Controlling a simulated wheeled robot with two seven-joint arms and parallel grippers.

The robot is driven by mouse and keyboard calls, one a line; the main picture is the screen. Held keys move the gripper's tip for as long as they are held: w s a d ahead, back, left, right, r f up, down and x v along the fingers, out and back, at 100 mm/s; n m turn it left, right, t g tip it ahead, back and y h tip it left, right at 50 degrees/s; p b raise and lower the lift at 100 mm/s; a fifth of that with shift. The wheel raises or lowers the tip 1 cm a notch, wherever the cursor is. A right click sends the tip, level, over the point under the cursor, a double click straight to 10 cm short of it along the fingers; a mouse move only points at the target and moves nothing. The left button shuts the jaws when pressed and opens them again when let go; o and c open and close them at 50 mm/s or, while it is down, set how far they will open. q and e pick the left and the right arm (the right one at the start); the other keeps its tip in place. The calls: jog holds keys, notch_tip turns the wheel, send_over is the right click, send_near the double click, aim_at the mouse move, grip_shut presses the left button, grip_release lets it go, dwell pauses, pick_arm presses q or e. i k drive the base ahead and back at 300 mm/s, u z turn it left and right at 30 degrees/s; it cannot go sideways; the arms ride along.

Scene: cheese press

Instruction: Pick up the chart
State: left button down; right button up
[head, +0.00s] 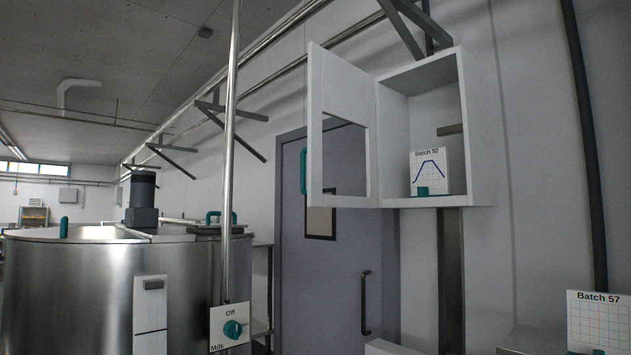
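A white chart card (428,172) headed "Batch 92", with a dark blue curve on a grid, stands upright inside an open white wall cabinet (480,150). A teal piece sits at its lower edge. A second chart card (597,320), headed "Batch 57", stands at the lower right and is cut off by the picture's edge. Its grid shows no clear curve, and a teal piece shows at its bottom. Neither of my grippers is in view.
The cabinet's windowed door (317,120) swings out to the left. A large steel vat (70,290) stands at left. A vertical pipe (229,150) carries a Milk dial (233,329) marked Off. A grey door (340,270) is behind. A steel surface (535,342) lies at lower right.

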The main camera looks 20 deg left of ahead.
aim_at(429, 168)
jog(key=u, duration=0.8)
jog(key=i, duration=0.6)
